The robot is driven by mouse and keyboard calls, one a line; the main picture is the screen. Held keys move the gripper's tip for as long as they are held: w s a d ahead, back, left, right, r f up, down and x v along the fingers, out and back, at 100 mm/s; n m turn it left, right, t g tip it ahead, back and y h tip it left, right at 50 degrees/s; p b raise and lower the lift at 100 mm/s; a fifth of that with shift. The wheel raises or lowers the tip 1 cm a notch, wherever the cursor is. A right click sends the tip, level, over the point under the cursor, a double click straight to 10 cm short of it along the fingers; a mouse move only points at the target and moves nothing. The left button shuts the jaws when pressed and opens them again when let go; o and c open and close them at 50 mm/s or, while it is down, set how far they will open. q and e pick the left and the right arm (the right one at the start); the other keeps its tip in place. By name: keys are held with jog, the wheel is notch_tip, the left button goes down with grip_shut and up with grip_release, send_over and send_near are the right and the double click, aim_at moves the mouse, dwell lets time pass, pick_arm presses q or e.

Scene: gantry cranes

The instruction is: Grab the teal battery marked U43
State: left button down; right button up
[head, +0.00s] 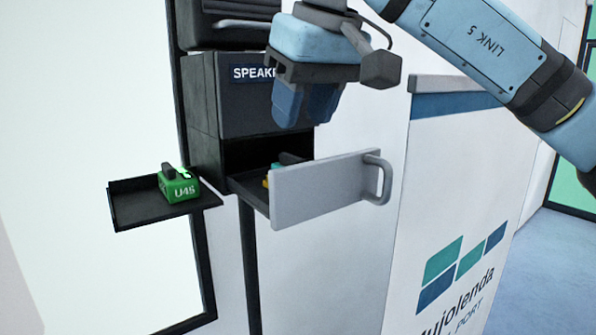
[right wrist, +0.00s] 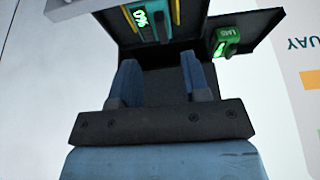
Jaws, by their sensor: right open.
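A teal piece with yellow (head: 274,168) shows inside the open drawer (head: 325,188), mostly hidden behind the drawer's grey front. In the right wrist view the teal battery (right wrist: 150,30) lies between yellow strips and carries a lit display that seems to read 0%. I cannot read U43 on it. My right gripper (head: 302,115) is open and empty, pointing down above the drawer and apart from the battery. In the right wrist view its two blue fingers (right wrist: 161,70) stand apart, with the battery beyond their tips. My left gripper is not in view.
A green battery (head: 179,187) marked U45 sits on a small black shelf (head: 130,205) left of the drawer. The drawer's grey handle (head: 378,178) sticks out to the right. A dark box labelled SPEAK (head: 235,105) is above the drawer. A white cabinet (head: 450,200) stands to the right.

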aim_at(291, 156)
jog(key=shift+s+a+f+p, duration=0.2)
jog(key=shift+f+p, duration=0.1)
jog(key=shift+f, duration=0.15)
jog(key=p+x, duration=0.1)
jog(key=x, duration=0.2)
jog(key=shift+w+f, duration=0.1)
jog(key=shift+f, duration=0.2)
jog(key=shift+w+f, duration=0.25)
jog(key=shift+f, duration=0.15)
jog(key=shift+s+r, duration=0.1)
jog(key=shift+s, duration=0.1)
jog(key=shift+c, duration=0.6)
grip_shut()
